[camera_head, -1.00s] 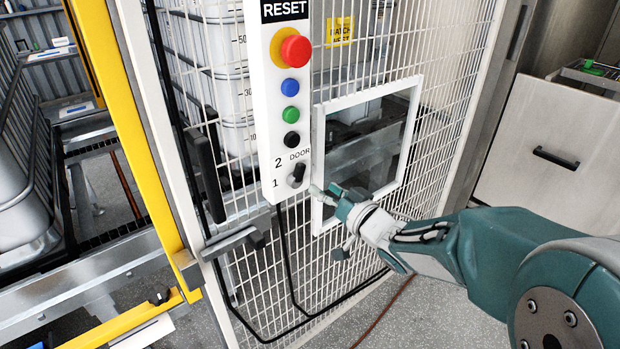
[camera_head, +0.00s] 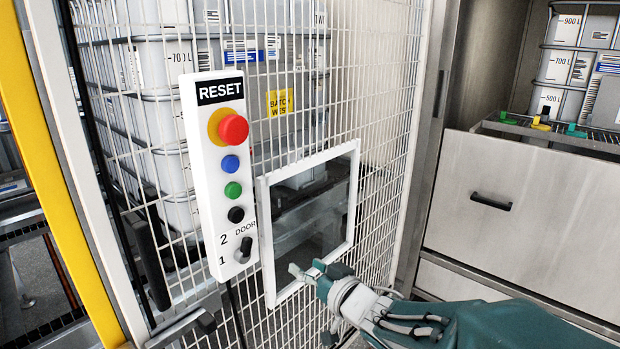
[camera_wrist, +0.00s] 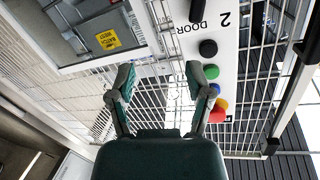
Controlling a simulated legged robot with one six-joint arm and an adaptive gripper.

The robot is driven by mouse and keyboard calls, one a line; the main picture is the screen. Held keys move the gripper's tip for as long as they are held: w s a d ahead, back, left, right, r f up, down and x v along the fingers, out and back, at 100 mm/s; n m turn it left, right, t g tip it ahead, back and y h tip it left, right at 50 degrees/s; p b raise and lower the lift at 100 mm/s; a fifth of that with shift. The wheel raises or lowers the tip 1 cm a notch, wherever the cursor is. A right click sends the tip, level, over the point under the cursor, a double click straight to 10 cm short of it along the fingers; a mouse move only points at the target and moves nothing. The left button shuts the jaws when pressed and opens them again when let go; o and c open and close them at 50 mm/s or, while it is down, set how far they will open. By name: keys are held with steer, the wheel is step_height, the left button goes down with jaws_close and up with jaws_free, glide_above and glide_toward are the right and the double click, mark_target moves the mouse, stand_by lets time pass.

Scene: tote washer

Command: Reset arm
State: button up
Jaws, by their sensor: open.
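My gripper (camera_head: 312,303) is open and empty in the head view, in front of the mesh near the lower edge of the window frame. In the wrist view my gripper (camera_wrist: 163,80) shows two spread fingers with nothing between them. The white control panel (camera_head: 205,140) is marked RESET at the top. It carries a red mushroom button (camera_head: 233,128) on a yellow ring, then blue, green and black buttons, and a black DOOR selector knob (camera_head: 244,247) between 2 and 1. The panel also shows in the wrist view (camera_wrist: 228,50), close beside the right finger. No contact is visible.
The white-framed window (camera_head: 262,230) sits in the mesh fence right of the panel. A dark door handle (camera_head: 152,262) stands left of it. A yellow post (camera_head: 40,160) is at far left. A pale cabinet with a black-handled drawer (camera_head: 530,215) stands at right.

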steer(key=s+d+m+g+h, duration=0.1)
steer(key=s+d+m+h, duration=0.1)
steer(key=s+d+h, duration=0.45)
steer(key=s+d+m+g+h, duration=0.15)
steer(key=d+h, duration=0.25)
steer(key=d, duration=0.5)
steer(key=s+d+f+m+g, duration=0.1)
steer(key=s+g, duration=0.4)
steer(key=s, duration=1)
steer(key=shift+s+f, duration=0.25)
steer(key=shift+f, duration=0.3)
steer(key=shift+d, duration=0.1)
